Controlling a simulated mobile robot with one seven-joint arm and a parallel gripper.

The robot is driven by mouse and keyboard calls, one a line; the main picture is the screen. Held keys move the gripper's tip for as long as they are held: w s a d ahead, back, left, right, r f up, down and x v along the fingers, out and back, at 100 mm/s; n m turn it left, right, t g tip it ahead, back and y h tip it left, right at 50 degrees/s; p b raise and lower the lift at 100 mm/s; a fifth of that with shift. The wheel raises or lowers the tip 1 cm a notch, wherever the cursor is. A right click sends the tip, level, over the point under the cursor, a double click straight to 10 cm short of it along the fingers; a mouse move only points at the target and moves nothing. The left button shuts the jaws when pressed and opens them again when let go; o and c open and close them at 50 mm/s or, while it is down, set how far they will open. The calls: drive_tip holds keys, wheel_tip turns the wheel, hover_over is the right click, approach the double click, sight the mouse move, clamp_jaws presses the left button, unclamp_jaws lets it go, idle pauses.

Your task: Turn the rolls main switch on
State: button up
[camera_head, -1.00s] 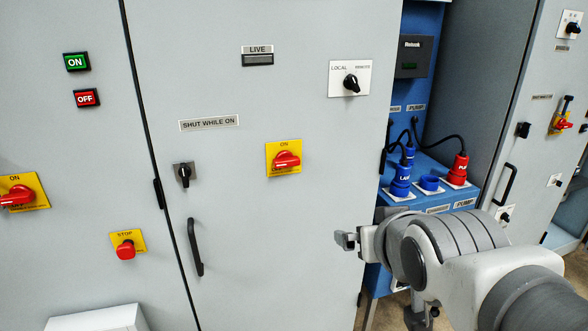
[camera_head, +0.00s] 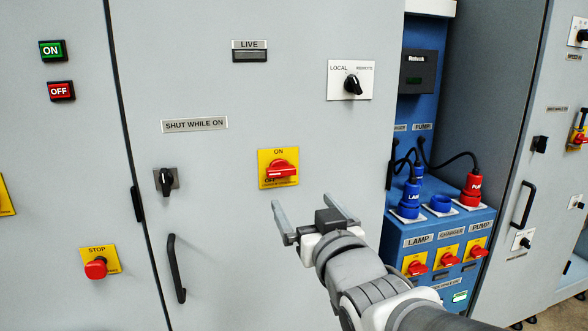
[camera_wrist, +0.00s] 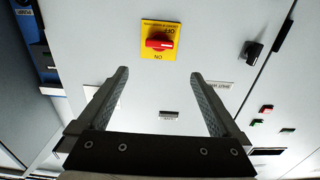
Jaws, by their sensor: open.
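A yellow plate with a red rotary handle (camera_head: 281,169) is on the grey cabinet door in the head view. ON is printed above the handle and OFF shows partly at its lower left; the smaller print is unreadable. The handle lies roughly crosswise. The same switch shows upside down at the top of the wrist view (camera_wrist: 160,41), beyond the fingertips and between their lines. My gripper (camera_head: 303,202) is open and empty, below and slightly right of the switch in the head view, apart from it. Its two fingers also show in the wrist view (camera_wrist: 160,73).
The same door carries a black door handle (camera_head: 175,268), a black knob (camera_head: 166,181) and a LOCAL/REMOTE selector (camera_head: 352,84). A red STOP button (camera_head: 96,267) is on the left. Blue panel sockets with plugs (camera_head: 411,198) and red switches (camera_head: 449,260) stand right of my arm.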

drive_tip(key=p, duration=0.9)
approach(282, 171)
drive_tip(key=x, duration=0.8)
drive_tip(key=shift+w+a, duration=0.1)
drive_tip(key=shift+w, duration=0.2)
drive_tip(key=shift+c, duration=0.3)
drive_tip(key=c, duration=1.2)
drive_tip(key=shift+o, duration=0.2)
